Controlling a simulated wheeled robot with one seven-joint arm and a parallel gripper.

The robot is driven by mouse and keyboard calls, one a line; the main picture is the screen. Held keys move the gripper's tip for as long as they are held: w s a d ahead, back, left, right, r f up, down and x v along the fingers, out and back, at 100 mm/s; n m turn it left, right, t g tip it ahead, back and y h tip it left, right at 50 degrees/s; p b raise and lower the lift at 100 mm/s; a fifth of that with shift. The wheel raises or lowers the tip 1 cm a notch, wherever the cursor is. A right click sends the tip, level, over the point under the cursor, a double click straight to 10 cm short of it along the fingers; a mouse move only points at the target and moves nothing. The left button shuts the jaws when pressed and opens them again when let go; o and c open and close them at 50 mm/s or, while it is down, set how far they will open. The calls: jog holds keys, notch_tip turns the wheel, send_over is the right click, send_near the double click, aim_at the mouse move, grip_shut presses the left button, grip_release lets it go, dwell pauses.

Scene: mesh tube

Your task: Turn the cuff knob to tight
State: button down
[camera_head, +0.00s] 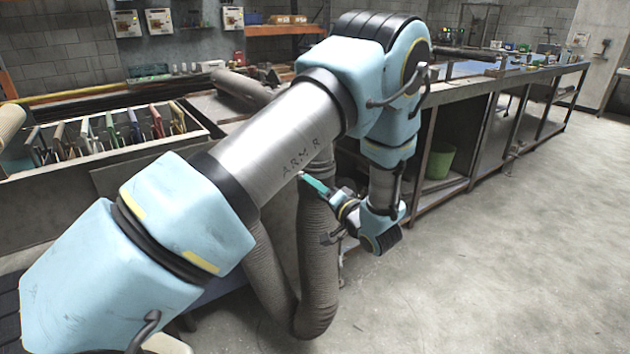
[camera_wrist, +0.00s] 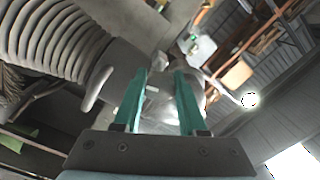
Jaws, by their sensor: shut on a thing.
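The ribbed grey hose (camera_head: 318,250) hangs in a loop behind my arm in the head view. In the wrist view it (camera_wrist: 55,35) comes in from the upper left and meets a smooth grey cuff (camera_wrist: 122,62). A pale lever-like piece (camera_wrist: 97,88) sticks out at the cuff's left. My gripper's teal fingers (camera_wrist: 161,75) stand on both sides of a light grey, shiny piece, the cuff knob (camera_wrist: 160,108), and are shut on it. A small white pin shows between them. The knob's marks cannot be read. In the head view my gripper (camera_head: 316,187) is beside the hose; the knob is hidden there.
A long workbench (camera_head: 480,80) with open shelves runs to the back right, with a green bin (camera_head: 438,162) beneath. A rack of files (camera_head: 105,130) stands at the left. The floor (camera_head: 500,260) at the right is clear.

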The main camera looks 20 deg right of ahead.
jog(key=shift+m+p, duration=0.35)
jog(key=shift+m, duration=0.25)
jog(key=shift+f, duration=0.1)
jog(key=shift+c, duration=2.3)
grip_release()
jog(key=shift+s, duration=0.1)
jog(key=s+d+b, duration=0.2)
jog(key=s, duration=0.8)
jog(key=shift+s, duration=0.25)
